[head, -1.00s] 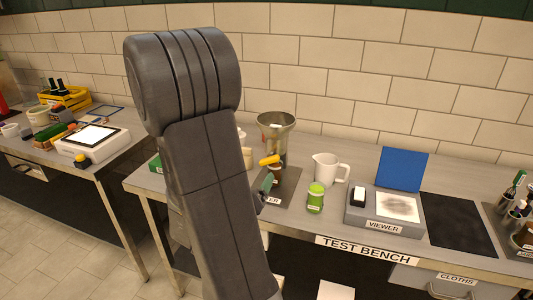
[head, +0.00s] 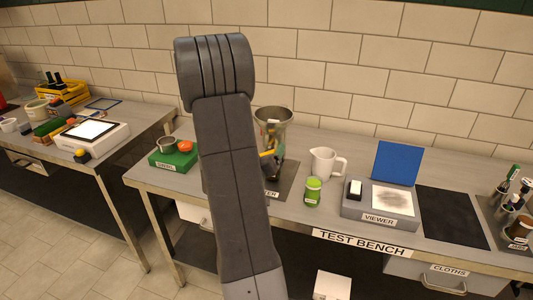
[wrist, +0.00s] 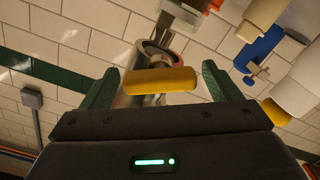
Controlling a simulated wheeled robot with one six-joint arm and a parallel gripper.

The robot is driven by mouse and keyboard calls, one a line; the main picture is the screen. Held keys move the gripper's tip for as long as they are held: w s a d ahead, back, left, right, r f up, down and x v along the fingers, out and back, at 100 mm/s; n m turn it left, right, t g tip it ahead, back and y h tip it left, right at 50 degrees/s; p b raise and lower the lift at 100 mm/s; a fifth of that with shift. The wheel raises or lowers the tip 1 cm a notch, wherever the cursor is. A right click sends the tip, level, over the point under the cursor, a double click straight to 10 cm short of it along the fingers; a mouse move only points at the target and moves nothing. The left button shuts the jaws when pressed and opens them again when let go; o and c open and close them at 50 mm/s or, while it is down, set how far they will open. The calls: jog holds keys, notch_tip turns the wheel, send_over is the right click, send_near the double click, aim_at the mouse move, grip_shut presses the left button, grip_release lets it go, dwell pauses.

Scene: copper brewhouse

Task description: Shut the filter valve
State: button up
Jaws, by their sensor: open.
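The filter is a metal funnel (head: 273,118) on a stand at the left part of the test bench. Its yellow valve handle (head: 267,154) shows in part beside my arm in the head view. In the wrist view the handle (wrist: 160,80) lies crosswise between the two green fingers of my gripper (wrist: 160,82), in front of the metal body. The fingers are open, with a small gap showing at each end of the handle. I cannot tell its depth between them. My arm hides most of my gripper in the head view.
The viewer (head: 380,208) is farther right. A green block (head: 172,158) with a ring and an orange piece is left of my arm.

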jog(key=c, duration=1)
jog(key=shift+f+m+b, duration=0.15)
jog(key=shift+m+b, duration=0.15)
jog(key=shift+b, duration=0.3)
jog(key=m+b, duration=0.1)
jog(key=b, duration=0.1)
jog(key=shift+f+m+b, duration=0.1)
jog(key=shift+m+b, duration=0.2)
jog(key=shift+m, duration=0.1)
jog(key=m+b, duration=0.3)
jog(key=shift+d+r+b, duration=0.1)
jog(key=shift+r+b, duration=0.1)
jog(key=shift+b, duration=0.15)
jog(key=shift+m, duration=0.3)
jog(key=o, duration=1)
